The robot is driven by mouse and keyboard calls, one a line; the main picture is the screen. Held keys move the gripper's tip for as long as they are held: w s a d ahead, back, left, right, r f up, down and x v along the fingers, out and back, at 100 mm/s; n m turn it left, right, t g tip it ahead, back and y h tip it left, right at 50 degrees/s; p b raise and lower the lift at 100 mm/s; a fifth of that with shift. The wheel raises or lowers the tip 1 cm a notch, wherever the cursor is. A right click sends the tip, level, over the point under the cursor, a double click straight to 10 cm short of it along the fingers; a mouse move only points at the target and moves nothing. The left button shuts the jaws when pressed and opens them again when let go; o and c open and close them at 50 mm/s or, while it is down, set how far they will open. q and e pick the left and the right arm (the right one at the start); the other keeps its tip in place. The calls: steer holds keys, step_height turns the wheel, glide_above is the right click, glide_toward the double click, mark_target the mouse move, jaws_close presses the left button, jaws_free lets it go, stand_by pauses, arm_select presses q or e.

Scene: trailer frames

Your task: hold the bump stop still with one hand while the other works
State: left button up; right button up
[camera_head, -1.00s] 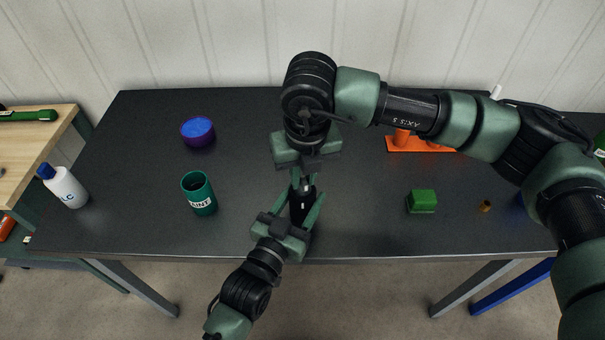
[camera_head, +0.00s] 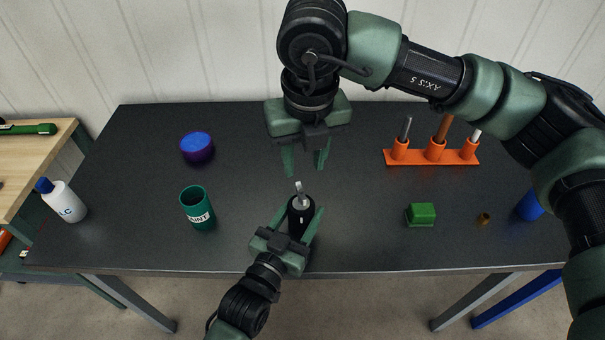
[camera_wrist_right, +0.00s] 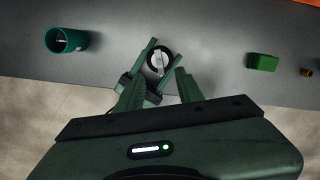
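The bump stop (camera_head: 300,216) is a black round piece with a pale metal stub on its top. It stands upright near the table's front edge in the head view. My left gripper (camera_head: 299,212) comes from the front, with a finger on each side of the bump stop, and looks shut on it. My right gripper (camera_head: 306,166) is open and empty above and behind the bump stop. In the right wrist view the bump stop (camera_wrist_right: 167,67) shows as a dark ring with the metal piece across it, beyond my right fingers.
On the dark table are a green cup (camera_head: 198,210), a blue-purple round tub (camera_head: 196,148), a green block (camera_head: 421,214), a small brass piece (camera_head: 484,218) and an orange rack (camera_head: 400,158) holding tools. A white bottle (camera_head: 66,203) stands at left. The table between cup and block is otherwise clear.

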mark_target(303, 190)
steer(key=shift+o, duration=0.2)
steer(key=shift+r, duration=0.6)
steer(key=o, duration=0.5)
steer(key=shift+s+r, duration=0.1)
steer(key=shift+r, duration=0.1)
steer(key=shift+o, duration=0.8)
steer(key=shift+r+n, duration=0.1)
steer(key=shift+n, duration=0.2)
steer(key=f+n, duration=0.4)
steer(key=n, duration=0.1)
steer(key=w+f+n+g, duration=0.1)
steer(key=f+n, duration=0.3)
steer(key=n, duration=0.2)
steer(key=f+n, duration=0.4)
steer(key=n, duration=0.2)
steer(key=shift+w+f+g, duration=0.1)
steer(key=shift+w+g, duration=0.25)
steer(key=shift+g, duration=0.05)
